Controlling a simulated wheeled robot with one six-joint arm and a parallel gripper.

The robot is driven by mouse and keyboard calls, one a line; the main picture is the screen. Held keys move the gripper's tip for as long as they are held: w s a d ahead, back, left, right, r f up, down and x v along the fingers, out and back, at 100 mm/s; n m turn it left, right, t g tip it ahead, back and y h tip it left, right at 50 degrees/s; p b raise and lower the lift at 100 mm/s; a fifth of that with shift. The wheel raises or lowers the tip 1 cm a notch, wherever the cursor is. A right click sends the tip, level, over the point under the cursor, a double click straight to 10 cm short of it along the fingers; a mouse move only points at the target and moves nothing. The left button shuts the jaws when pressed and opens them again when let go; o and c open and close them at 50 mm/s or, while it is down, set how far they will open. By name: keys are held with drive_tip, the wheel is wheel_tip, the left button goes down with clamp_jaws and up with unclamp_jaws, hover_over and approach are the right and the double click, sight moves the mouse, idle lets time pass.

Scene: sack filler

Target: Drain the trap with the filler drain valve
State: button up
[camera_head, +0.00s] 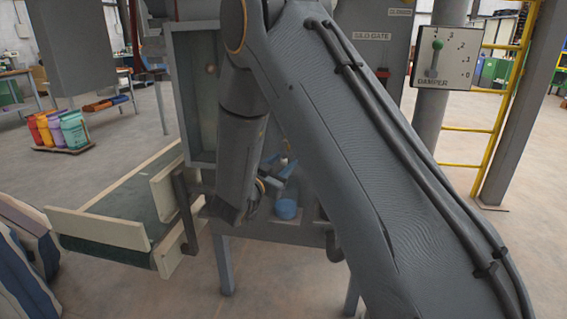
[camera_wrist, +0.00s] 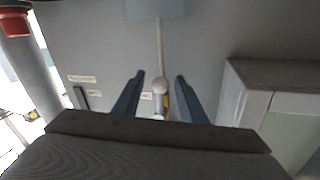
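In the wrist view my gripper (camera_wrist: 159,92) is open, with one dark blue finger on each side of a small pale fitting (camera_wrist: 159,88) with a rounded, yellowish end. Gaps show between it and both fingers. I take this for the drain valve, but its label is unreadable. A thin pale rod or pipe runs from it to a bluish translucent piece (camera_wrist: 156,9) at the top edge. In the head view a clear bowl with blue contents (camera_head: 287,208), likely the trap, sits on the filler's front below my blue fingers (camera_head: 277,172). My arm hides much of this area.
A grey box-like housing (camera_wrist: 275,95) stands close right of my gripper in the wrist view. In the head view a damper panel (camera_head: 446,70) with a green-knobbed lever is at right, and a conveyor (camera_head: 115,215) at lower left.

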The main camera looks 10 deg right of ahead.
drive_tip(key=shift+w+d, duration=0.2)
drive_tip(key=shift+w, duration=0.1)
clamp_jaws()
drive_tip(key=shift+a, duration=0.1)
